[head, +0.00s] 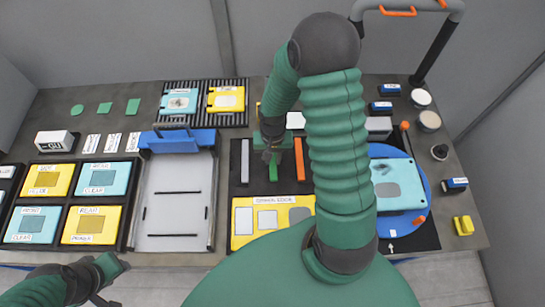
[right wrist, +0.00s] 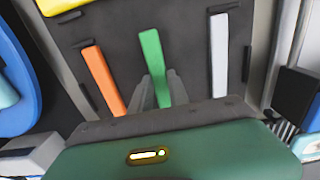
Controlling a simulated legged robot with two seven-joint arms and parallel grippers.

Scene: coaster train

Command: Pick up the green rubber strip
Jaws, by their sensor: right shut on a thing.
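The green rubber strip (head: 273,173) lies in a dark tray between a white strip (head: 245,160) and an orange strip (head: 299,158). In the right wrist view the green strip (right wrist: 150,52) runs between the two grey fingers of my right gripper (right wrist: 160,86), which is shut on its near part. The far part of the strip sticks out past the fingertips. In the head view my right gripper (head: 271,155) hides the strip's upper end. I cannot tell whether the strip is lifted off the tray. My left gripper (head: 101,290) is at the bottom left, away from the strips; its jaw state is unclear.
The dark tray (right wrist: 192,48) has raised edge pieces around the strips. A yellow panel (head: 242,238) lies just below. A blue round plate (head: 405,168) with a cyan tile is to the right. A white tray (head: 165,232) is to the left.

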